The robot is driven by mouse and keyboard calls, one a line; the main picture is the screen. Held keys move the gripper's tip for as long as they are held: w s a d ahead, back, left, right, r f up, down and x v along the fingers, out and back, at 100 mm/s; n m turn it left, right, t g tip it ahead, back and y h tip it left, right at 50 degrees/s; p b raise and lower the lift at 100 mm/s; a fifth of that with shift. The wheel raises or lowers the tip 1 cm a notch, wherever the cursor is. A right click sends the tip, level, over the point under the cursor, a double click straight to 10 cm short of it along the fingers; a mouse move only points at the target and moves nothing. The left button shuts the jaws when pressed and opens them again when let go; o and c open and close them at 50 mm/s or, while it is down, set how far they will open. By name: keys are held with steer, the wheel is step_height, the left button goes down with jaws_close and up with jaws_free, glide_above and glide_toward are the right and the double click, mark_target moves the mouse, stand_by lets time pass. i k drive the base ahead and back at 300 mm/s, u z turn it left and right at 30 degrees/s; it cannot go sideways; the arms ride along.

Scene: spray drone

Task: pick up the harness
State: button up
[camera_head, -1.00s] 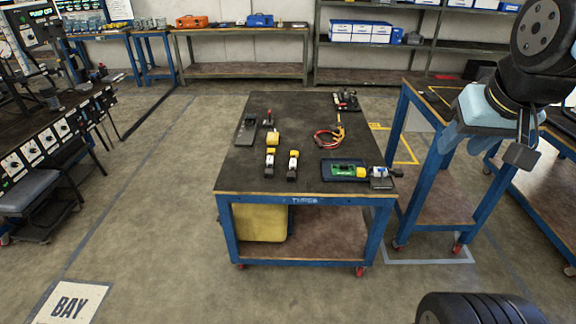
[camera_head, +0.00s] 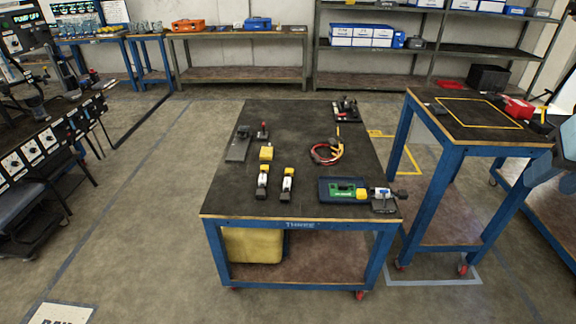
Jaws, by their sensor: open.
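The harness appears to be the red looped cable (camera_head: 326,152) with yellow and dark parts, lying on the dark-topped table (camera_head: 225,201) in front of me. It rests right of the table's middle, with a thin yellow and dark end pointing to the back. Nothing holds it. Only a pale blue part of my arm shows at the right edge; my gripper's fingertips are out of the picture, well to the right of the harness.
A green and blue device (camera_head: 342,191) and a small vise-like fixture (camera_head: 384,200) sit at the front right. Two yellow-topped tools (camera_head: 287,184) and a yellow block (camera_head: 266,153) lie to the left. A taller side table (camera_head: 450,125) stands at right.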

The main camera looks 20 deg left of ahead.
mark_target(260, 193)
steer(key=u, duration=0.1)
steer(key=i, duration=1)
steer(key=u, duration=0.65)
